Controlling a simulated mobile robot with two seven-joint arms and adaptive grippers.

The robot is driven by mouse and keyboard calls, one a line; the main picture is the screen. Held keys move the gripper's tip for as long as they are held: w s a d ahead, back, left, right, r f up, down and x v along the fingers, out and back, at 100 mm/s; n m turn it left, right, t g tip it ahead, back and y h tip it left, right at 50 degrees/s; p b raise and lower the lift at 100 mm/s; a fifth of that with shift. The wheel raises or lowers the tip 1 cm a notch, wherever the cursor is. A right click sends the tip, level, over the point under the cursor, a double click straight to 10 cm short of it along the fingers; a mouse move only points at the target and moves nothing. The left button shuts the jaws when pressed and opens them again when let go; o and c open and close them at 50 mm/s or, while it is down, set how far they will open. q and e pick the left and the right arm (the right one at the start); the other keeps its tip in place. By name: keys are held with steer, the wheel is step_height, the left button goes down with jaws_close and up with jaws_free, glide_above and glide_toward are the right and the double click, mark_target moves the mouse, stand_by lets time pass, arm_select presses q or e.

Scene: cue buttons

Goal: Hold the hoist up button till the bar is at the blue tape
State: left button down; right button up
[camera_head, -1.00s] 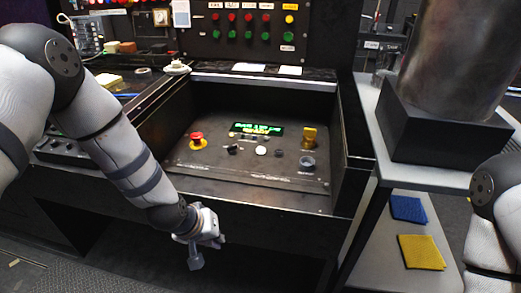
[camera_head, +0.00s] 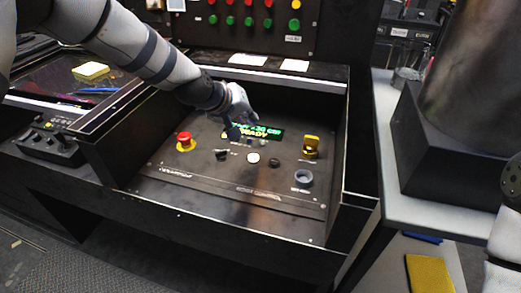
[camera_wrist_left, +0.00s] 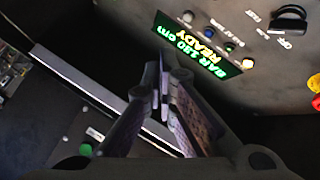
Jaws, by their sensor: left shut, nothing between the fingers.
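My left gripper (camera_head: 232,130) is over the console panel (camera_head: 165,180), its fingers shut and empty. It partly covers the left end of the green-lit display (camera_head: 265,132). In the left wrist view the shut fingertips (camera_wrist_left: 163,88) stand beside the display (camera_wrist_left: 200,45), which reads "BAR", a number in cm that I cannot read surely, and "READY". A round white button (camera_head: 253,158) and small dark controls sit below the display. The labels are too small to tell which is hoist up. I see neither the bar nor the blue tape. My right gripper is out of view.
A red mushroom button (camera_head: 185,139) on a yellow base is at the panel's left. A yellow switch (camera_head: 311,146) and a grey ring (camera_head: 303,177) are at its right. Raised console walls flank the panel. A grey side table (camera_head: 385,140) stands to the right.

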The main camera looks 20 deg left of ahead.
mark_target(250, 156)
arm_select(q)
steer(key=shift+s, duration=0.2)
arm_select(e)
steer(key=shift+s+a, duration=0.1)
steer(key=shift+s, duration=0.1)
